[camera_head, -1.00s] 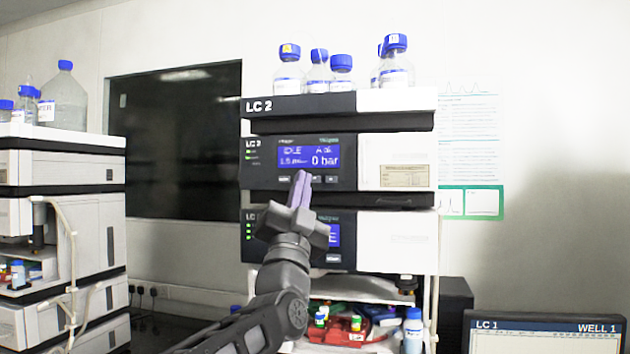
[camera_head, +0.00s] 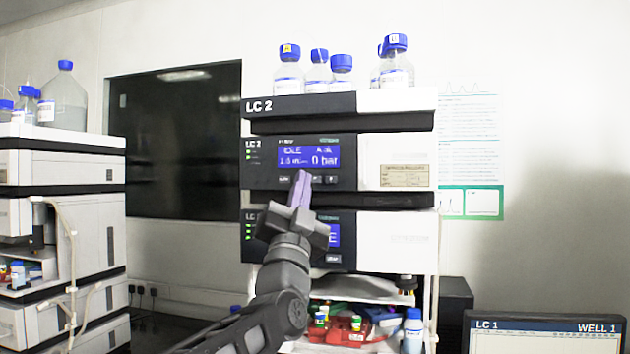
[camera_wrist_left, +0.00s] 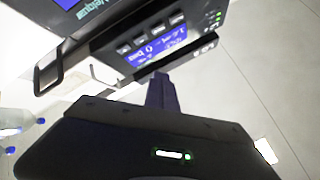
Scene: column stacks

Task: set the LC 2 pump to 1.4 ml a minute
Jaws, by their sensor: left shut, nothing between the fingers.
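The LC 2 stack stands in the middle of the head view. Its upper pump (camera_head: 262,175) has a blue display (camera_head: 308,156) reading IDLE and 0 bar. The small flow figure starts with 1, but its decimal is too blurred to read surely. A row of small buttons (camera_head: 331,179) lies under the display. My left gripper (camera_head: 301,174) is shut and empty, its purple fingertips at this button row and hiding part of it. I cannot tell whether they touch a button. The wrist view shows the fingers (camera_wrist_left: 160,92) below the tilted display (camera_wrist_left: 157,46). My right gripper is out of view.
A second module (camera_head: 400,240) with its own display sits below, partly behind my left gripper. Blue-capped bottles (camera_head: 341,74) stand on top of the stack. Another stack (camera_head: 60,170) is at the left, and an LC 1 monitor (camera_head: 545,335) at the lower right.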

